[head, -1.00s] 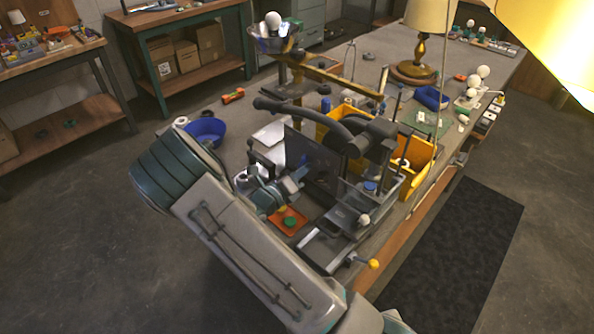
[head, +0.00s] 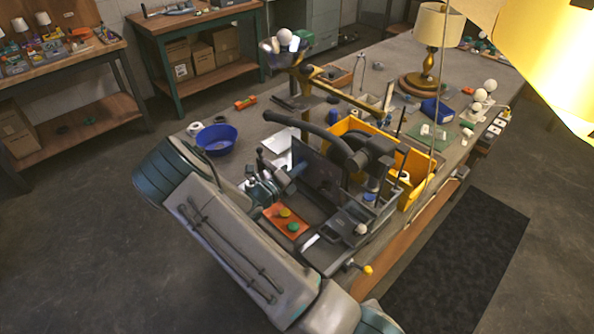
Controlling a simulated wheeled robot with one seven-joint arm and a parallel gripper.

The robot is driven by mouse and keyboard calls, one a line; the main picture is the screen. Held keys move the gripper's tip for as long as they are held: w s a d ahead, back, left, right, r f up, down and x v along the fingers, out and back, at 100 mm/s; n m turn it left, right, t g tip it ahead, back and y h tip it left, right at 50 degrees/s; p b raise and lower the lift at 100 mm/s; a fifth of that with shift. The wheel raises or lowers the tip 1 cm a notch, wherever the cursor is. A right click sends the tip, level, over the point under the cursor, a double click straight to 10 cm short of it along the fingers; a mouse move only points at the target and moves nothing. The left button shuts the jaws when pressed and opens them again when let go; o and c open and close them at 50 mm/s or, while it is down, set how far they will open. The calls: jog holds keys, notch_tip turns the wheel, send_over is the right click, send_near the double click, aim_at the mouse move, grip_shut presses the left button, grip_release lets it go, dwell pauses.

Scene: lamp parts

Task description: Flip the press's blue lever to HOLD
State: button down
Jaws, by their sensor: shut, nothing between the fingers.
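The press (head: 318,178) stands on the near end of the bench, a dark machine with an upright plate and a long curved black handle (head: 305,122). A small blue part (head: 370,197) shows on its right side; I cannot tell whether it is the blue lever, and no HOLD marking is readable. My gripper (head: 263,160) is at the left of the press's plate, small and dark in the head view. It is shut and empty. My wrist partly hides the press's left side, and I cannot tell whether the gripper touches anything.
A blue bowl (head: 217,137) is at left. Yellow bins (head: 410,180) stand behind, right of the press. A brass lamp (head: 424,82) stands farther back. A yellow-tipped handle (head: 366,270) juts over the near edge.

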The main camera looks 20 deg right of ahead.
jog(key=shift+w+a, duration=0.45)
jog(key=shift+w, duration=0.25)
jog(key=shift+w, duration=0.15)
jog(key=shift+a+r, duration=0.1)
jog(key=shift+a, duration=0.05)
jog(key=p+v, duration=0.2)
jog(key=v, duration=0.7)
jog(key=shift+s+a, duration=0.3)
